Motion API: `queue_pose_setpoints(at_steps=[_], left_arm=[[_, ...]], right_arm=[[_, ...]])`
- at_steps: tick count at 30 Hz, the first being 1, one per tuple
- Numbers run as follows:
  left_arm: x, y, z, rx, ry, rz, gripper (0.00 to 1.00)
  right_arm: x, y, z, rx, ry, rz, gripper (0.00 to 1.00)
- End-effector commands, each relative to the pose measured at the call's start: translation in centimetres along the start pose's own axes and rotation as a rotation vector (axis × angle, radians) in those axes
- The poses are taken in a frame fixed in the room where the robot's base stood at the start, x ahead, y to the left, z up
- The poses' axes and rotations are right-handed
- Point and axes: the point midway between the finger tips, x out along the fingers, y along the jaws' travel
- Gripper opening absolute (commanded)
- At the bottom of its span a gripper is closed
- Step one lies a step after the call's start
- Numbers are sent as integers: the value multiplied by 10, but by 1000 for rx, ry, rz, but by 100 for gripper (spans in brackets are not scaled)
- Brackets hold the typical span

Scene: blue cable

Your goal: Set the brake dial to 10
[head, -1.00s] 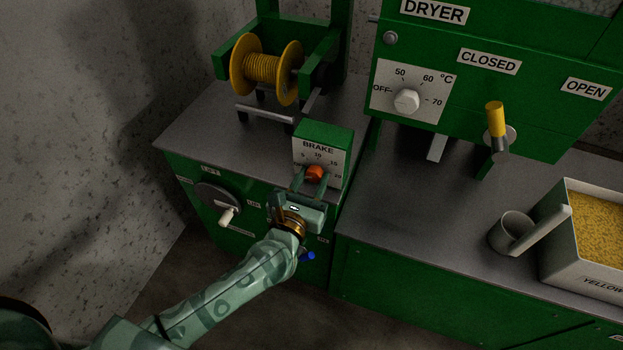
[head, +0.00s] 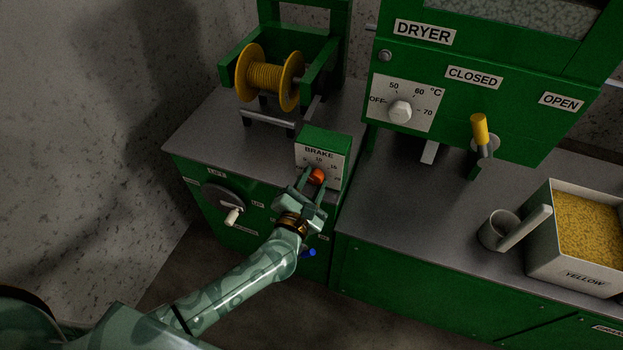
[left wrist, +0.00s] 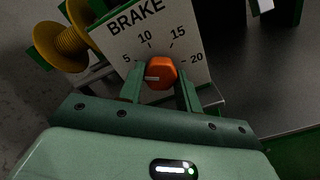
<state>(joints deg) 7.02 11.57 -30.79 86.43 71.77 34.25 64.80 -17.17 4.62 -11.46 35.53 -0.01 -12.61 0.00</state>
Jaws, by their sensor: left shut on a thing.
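The brake dial is an orange knob (head: 317,176) on the white face of the green brake box (head: 323,143). In the left wrist view the knob (left wrist: 161,73) sits between my two fingers, below the printed numbers 5, 10, 15 and 20. A small pale mark shows on the knob's left part, below the 5; its exact setting is hard to read. My left gripper (head: 310,184) is shut on the knob, its fingers on either side; it also shows in the left wrist view (left wrist: 160,84). My right gripper is not in view.
A yellow cable reel (head: 270,78) stands behind the brake box. A lift crank (head: 232,215) is on the cabinet front, left of my gripper. To the right are the dryer dial (head: 400,110), a yellow-handled lever (head: 479,130), a grey scoop (head: 500,230) and a bin (head: 560,270).

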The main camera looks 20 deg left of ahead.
Motion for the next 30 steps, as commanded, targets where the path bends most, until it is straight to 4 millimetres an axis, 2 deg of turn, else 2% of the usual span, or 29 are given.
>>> queue_pose_setpoints(at_steps=[15, 30], left_arm=[[0, 2, 2, 491, 0, -2, 11], [-1, 1, 1, 911, 0, -3, 11]], right_arm=[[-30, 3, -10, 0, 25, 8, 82], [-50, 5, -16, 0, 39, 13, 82]])
